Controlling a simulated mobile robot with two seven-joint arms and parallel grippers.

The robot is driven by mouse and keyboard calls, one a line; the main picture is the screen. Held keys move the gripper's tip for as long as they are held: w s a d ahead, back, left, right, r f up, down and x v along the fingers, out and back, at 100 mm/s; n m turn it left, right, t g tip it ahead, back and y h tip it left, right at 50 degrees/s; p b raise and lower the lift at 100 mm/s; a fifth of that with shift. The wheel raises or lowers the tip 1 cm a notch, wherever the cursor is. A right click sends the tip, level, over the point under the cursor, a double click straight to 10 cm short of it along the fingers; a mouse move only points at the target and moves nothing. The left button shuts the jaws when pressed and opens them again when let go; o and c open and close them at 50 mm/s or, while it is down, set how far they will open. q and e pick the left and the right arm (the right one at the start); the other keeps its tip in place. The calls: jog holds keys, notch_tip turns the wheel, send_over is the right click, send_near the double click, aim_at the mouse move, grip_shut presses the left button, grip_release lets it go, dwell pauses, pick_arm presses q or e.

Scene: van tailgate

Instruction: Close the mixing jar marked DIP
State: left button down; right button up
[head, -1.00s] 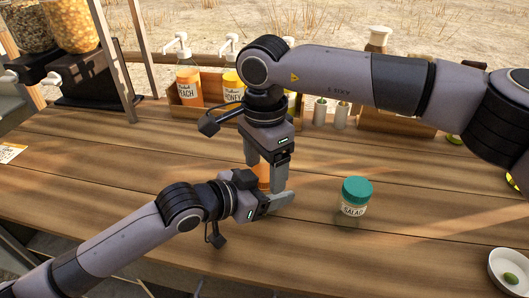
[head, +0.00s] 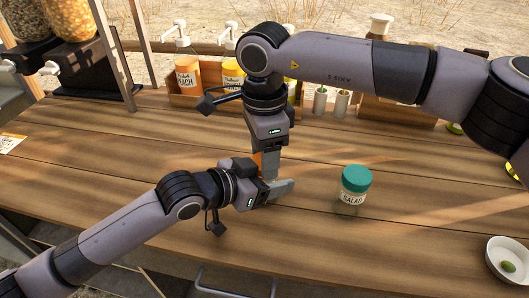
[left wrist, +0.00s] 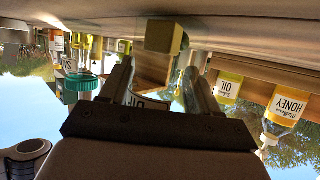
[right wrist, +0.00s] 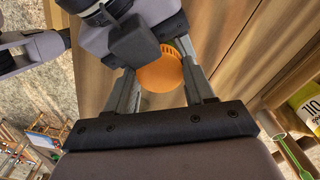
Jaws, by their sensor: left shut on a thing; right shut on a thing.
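The DIP jar is mostly hidden in the head view. My left gripper (head: 274,188) is shut on the jar from the side, low over the table. My right gripper (head: 267,166) points down from above and is shut on the orange lid (right wrist: 160,73), which shows round between its fingers in the right wrist view. The lid is at the jar's top; the joint between them is hidden, so I cannot tell how tightly it sits.
A SALAD jar (head: 354,190) with a teal lid stands to the right. A white bowl (head: 507,260) is at the right front. A wooden crate (head: 213,98) of pump bottles stands behind my grippers. The table's middle right is clear.

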jog(key=o, duration=1.2)
jog(key=shift+c, duration=0.2)
jog(key=shift+r, duration=2.3)
jog(key=shift+c, duration=0.4)
jog(key=shift+r+n, duration=1.6)
jog(key=shift+r, duration=0.1)
